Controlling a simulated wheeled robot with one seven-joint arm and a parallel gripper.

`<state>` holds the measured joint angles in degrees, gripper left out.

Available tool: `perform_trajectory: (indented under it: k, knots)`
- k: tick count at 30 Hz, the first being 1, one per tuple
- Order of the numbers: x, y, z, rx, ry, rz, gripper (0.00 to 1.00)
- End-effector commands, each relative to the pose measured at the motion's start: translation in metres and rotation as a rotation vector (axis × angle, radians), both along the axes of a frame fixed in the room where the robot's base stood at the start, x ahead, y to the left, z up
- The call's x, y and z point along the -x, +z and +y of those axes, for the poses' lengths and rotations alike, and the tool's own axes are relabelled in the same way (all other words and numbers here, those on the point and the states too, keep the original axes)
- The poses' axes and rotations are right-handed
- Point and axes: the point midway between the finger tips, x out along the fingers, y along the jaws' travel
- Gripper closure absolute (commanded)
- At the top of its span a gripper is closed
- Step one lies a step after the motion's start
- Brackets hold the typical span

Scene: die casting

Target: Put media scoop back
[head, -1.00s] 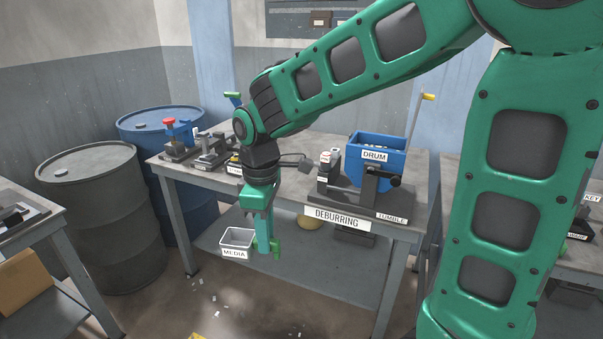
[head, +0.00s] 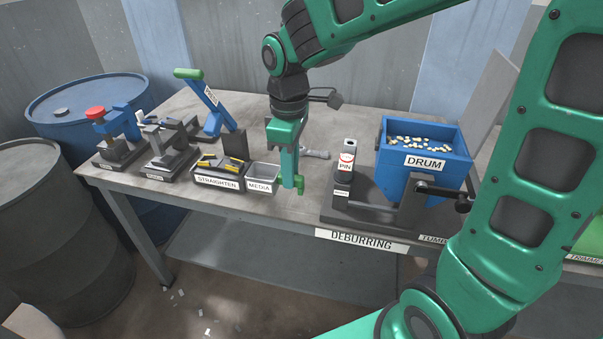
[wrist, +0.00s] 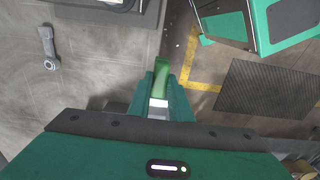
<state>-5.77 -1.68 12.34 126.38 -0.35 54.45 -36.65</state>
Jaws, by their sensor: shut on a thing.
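The media scoop (head: 263,172) is a small pale grey pan with a MEDIA label on its front. In the head view it is at the table's front edge, just right of the STRAIGHTEN tray, and looks empty. My gripper (head: 291,180) is to the right of the pan, pointing down and shut on its green handle. The green handle end (wrist: 163,78) shows between the jaws in the wrist view, where the pan is hidden. I cannot tell whether the scoop touches the table.
The blue DRUM (head: 425,150) with pale media and the PIN canister (head: 346,160) stand to the right. The STRAIGHTEN tray (head: 219,178) and bench fixtures are close on the left. A grey tool (head: 312,154) lies behind my gripper. Pale bits lie on the floor.

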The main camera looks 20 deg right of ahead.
Motion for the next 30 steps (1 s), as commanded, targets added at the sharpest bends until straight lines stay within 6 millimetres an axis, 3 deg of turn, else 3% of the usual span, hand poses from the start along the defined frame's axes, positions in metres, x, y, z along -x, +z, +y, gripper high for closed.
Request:
perform_trajectory:
  k: [18,30]
  knots:
    - [-0.004,-0.003,-0.014,-0.001,-0.021,0.001,1.0]
    - [-0.055,-0.046,-0.064,0.0,-0.024,0.004,1.0]
